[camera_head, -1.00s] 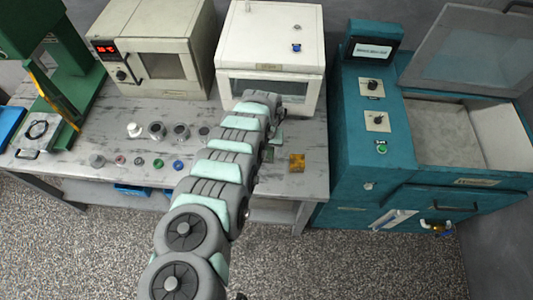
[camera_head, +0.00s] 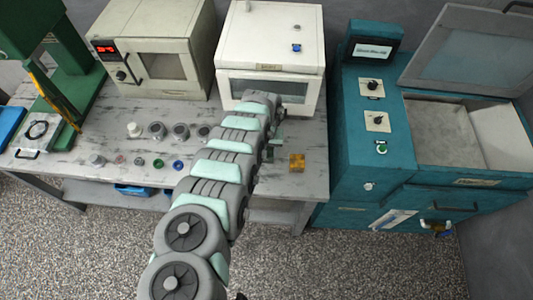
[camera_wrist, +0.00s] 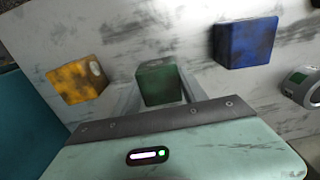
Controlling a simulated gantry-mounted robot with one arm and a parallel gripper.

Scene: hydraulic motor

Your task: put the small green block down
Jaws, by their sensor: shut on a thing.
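The small green block (camera_wrist: 160,82) shows in the wrist view between the two fingers of my gripper (camera_wrist: 160,88). My gripper is shut on it, with a finger along its left and right sides. Whether the block touches the table below cannot be told from this view. In the head view my arm hides most of the gripper and block; only a bit of my gripper (camera_head: 277,141) shows at the arm's right side, low over the grey table (camera_head: 240,180).
A yellow block (camera_wrist: 77,82) lies left of the green block in the wrist view, also seen in the head view (camera_head: 297,163). A blue block (camera_wrist: 246,42) is to the right, near a round metal part (camera_wrist: 302,86). A white oven (camera_head: 270,60) stands behind. Bare table lies between the blocks.

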